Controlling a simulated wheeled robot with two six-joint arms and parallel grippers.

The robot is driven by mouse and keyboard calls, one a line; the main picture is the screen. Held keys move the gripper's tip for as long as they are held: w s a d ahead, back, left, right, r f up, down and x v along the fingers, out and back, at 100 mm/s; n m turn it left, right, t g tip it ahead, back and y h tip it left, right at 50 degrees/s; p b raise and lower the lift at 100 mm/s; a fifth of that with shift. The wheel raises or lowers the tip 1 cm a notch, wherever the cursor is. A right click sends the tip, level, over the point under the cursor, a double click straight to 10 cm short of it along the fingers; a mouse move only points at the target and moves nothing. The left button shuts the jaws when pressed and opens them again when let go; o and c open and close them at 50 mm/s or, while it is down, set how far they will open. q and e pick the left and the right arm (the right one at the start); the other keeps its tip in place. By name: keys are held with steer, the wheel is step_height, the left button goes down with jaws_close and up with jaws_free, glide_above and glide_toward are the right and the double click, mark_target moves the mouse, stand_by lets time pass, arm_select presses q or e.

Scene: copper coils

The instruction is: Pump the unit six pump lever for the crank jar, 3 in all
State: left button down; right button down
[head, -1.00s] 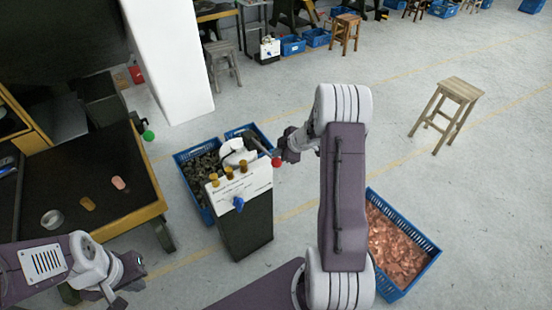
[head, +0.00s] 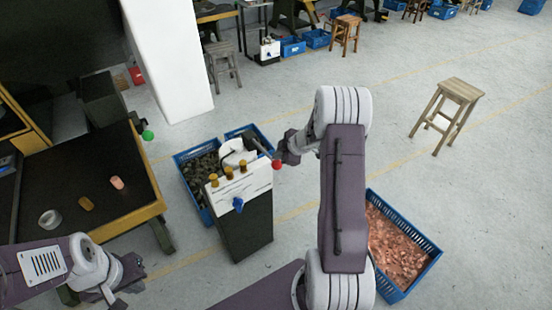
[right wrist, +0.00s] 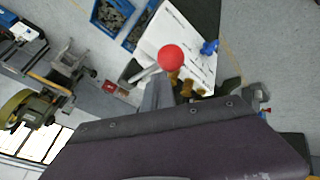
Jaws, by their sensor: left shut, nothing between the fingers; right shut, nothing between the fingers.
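The pump unit (head: 245,225) is a dark cabinet with a white, printed top, brass-coloured caps and a blue tap (head: 238,205). I cannot read its number. My left gripper (head: 132,273) is shut and empty at lower left, away from the unit. I cannot identify the crank jar.
A blue crate of dark pieces (head: 194,180) stands behind the unit. A blue crate of copper scraps (head: 430,262) is on the floor at right. A dark bench (head: 85,170) with small items is at left. A wooden stool (head: 460,90) stands on open floor.

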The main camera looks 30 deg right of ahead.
mark_target(280, 165)
steer(key=shift+s+f+b, duration=0.2)
steer(key=shift+f+b, duration=0.65)
steer(key=shift+f, duration=0.35)
steer(key=shift+s+f+b, duration=0.2)
steer(key=shift+f+b, duration=0.65)
steer(key=shift+f, duration=0.35)
stand_by(1.5)
stand_by(0.5)
steer(key=r+p, duration=0.2)
steer(key=p, duration=0.1)
steer(key=r+p, duration=0.2)
steer(key=shift+w+r, duration=0.1)
steer(key=shift+w, duration=0.15)
steer(key=shift+w+r+p, duration=0.2)
steer(key=shift+r+p, duration=0.6)
steer(key=shift+p, duration=0.25)
steer(key=shift+w+r+p, duration=0.2)
steer(key=shift+r+p, duration=0.55)
steer(key=shift+p, duration=0.25)
steer(key=r+p, duration=0.1)
steer(key=p, duration=0.1)
steer(key=r+p, duration=0.4)
steer(key=shift+w, duration=0.3)
steer(key=shift+f, duration=0.1)
